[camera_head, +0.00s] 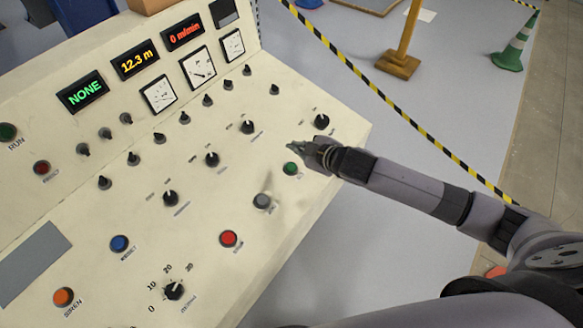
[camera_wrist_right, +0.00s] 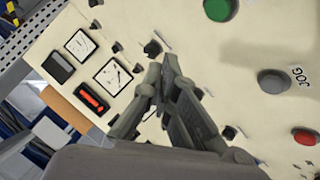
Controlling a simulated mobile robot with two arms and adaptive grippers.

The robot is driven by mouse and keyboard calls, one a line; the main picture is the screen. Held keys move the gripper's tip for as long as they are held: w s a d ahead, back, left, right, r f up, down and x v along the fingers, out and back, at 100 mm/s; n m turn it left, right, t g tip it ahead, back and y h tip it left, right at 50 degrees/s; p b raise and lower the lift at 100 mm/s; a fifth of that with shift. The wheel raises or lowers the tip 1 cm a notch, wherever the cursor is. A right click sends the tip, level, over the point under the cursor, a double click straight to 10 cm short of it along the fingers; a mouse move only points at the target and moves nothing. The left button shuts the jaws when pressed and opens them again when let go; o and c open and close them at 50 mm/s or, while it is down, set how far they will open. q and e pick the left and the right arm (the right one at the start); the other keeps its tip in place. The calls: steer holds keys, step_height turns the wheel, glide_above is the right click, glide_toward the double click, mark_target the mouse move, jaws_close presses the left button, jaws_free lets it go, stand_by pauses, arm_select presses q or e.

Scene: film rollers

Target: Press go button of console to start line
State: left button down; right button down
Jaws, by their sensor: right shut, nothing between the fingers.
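The cream console (camera_head: 210,130) fills the left and middle of the head view. Its green button (camera_head: 291,168) sits near the right edge of the panel, and its label is too small to read. The green button also shows at the top of the right wrist view (camera_wrist_right: 219,8). My right gripper (camera_head: 292,147) is shut and empty, just above and beside the green button, apart from it. In the right wrist view the closed fingers (camera_wrist_right: 170,60) point at the panel. My left gripper is not in view.
A grey button (camera_head: 262,201) marked JOG in the wrist view and a red button (camera_head: 228,239) lie below the green one. A black knob (camera_head: 321,121) stands close above my gripper. Displays read NONE, 12.3 m and 0 m/min. Yellow-black tape (camera_head: 370,87) runs behind.

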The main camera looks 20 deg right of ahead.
steer(key=b, duration=0.6)
glide_above(292, 170)
steer(key=f, duration=0.6)
steer(key=shift+s+d+f, duration=0.15)
steer(key=shift+s+f, duration=0.1)
steer(key=shift+f, duration=0.05)
steer(key=shift+w+f+b, duration=0.15)
steer(key=shift+f+b, duration=0.25)
steer(key=shift+f, duration=0.15)
steer(key=shift+f, duration=0.15)
steer(key=shift+w+f, duration=0.1)
steer(key=shift+f, duration=0.15)
steer(key=shift+a+f+b, duration=0.2)
steer(key=shift+f+b, duration=0.15)
steer(key=shift+f, duration=0.2)
stand_by(0.5)
steer(key=shift+d+r+p, duration=0.15)
steer(key=shift+r+p, duration=0.8)
steer(key=shift+p, duration=0.15)
